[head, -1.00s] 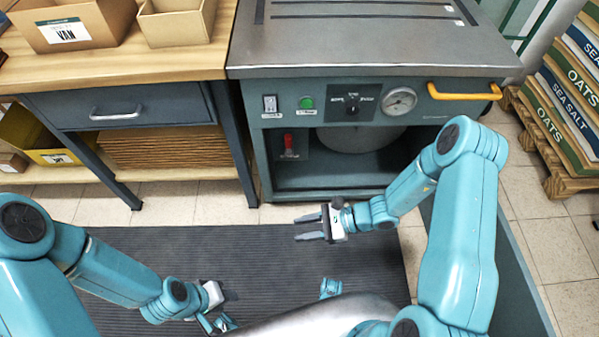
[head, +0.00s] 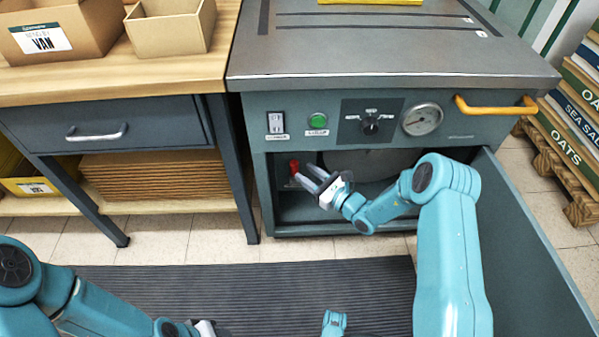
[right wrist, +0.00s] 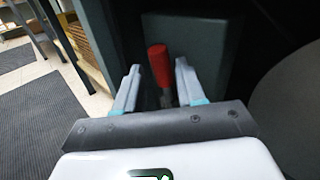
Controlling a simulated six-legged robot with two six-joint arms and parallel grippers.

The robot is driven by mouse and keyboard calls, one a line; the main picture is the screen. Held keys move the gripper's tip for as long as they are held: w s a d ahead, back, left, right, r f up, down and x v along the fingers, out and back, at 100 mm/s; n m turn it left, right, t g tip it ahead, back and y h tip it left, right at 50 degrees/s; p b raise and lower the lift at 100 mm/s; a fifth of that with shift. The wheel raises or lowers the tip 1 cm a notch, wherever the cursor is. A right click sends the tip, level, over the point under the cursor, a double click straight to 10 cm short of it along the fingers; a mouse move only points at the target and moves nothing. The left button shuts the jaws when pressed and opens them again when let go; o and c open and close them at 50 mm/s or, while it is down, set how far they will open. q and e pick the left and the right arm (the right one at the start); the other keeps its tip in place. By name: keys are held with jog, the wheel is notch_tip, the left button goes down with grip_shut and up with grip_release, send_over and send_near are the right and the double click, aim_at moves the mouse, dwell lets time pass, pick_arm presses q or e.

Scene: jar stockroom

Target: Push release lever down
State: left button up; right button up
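The release lever (head: 294,168) has a red handle and stands upright inside the open lower bay of the grey-green machine, at its left side. In the right wrist view the red lever (right wrist: 159,66) shows between the two fingers, on a dark box. My right gripper (head: 309,180) is open and empty in front of the bay, its fingers pointing at the lever. In the right wrist view the gripper (right wrist: 155,85) has one finger on each side of the lever; contact cannot be told. My left gripper (head: 205,328) is at the bottom edge, mostly cut off.
A yellow handle (head: 496,106) sticks out at right. A wooden workbench (head: 160,78) stands left. The dark mat (head: 250,290) looks clear.

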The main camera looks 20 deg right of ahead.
aim_at(297, 168)
jog(key=shift+b+x, duration=0.35)
jog(key=shift+x, duration=1.35)
grip_shut()
